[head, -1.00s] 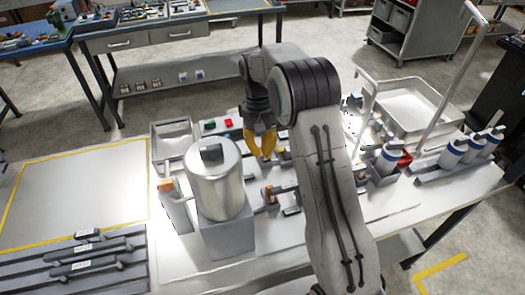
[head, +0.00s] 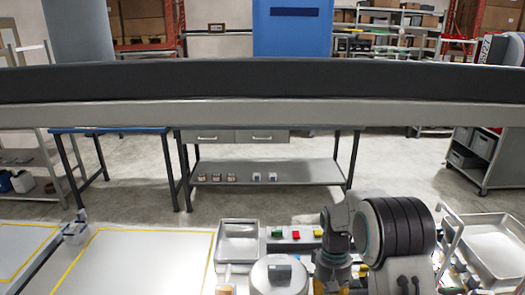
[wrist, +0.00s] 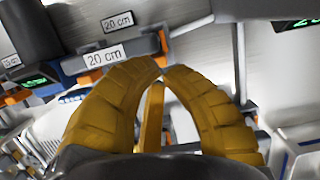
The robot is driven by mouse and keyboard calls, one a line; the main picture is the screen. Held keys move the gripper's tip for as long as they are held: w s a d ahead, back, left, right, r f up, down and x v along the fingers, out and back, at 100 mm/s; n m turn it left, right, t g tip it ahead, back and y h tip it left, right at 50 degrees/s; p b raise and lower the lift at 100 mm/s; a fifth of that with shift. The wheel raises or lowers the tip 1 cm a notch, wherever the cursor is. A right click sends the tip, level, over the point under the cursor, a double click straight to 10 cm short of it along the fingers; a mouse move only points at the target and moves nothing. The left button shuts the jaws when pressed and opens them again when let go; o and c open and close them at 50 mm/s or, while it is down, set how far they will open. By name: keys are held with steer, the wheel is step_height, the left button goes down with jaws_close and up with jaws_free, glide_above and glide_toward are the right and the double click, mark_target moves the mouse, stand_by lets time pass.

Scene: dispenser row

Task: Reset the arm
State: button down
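My arm shows at the lower right of the head view, bent, with its yellow gripper (head: 332,274) low and cut off by the bottom edge. In the wrist view the yellow fingers of my gripper (wrist: 160,72) curve inward and their tips meet. Nothing shows between the tips. The gripper is over the bench, near a dark rail with a "20 cm" label (wrist: 104,57). I cannot tell whether the fingers touch anything.
A silver canister (head: 270,278) stands just left of my gripper. A grey tray (head: 240,245) lies behind it, and a larger tray (head: 492,248) is at right. A wide dark bar (head: 200,82) crosses the head view. The yellow-edged panel (head: 140,265) is clear.

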steer(key=s+r+t+b, duration=0.1)
steer(key=s+r+t, duration=0.3)
steer(key=s+r, duration=0.4)
steer(key=s+r+t+b, duration=0.1)
steer(key=s+r+t, duration=0.2)
steer(key=s+r, duration=0.5)
steer(key=shift+s+d+t, duration=0.15)
steer(key=shift+s+t, duration=0.25)
steer(key=shift+s, duration=2.5)
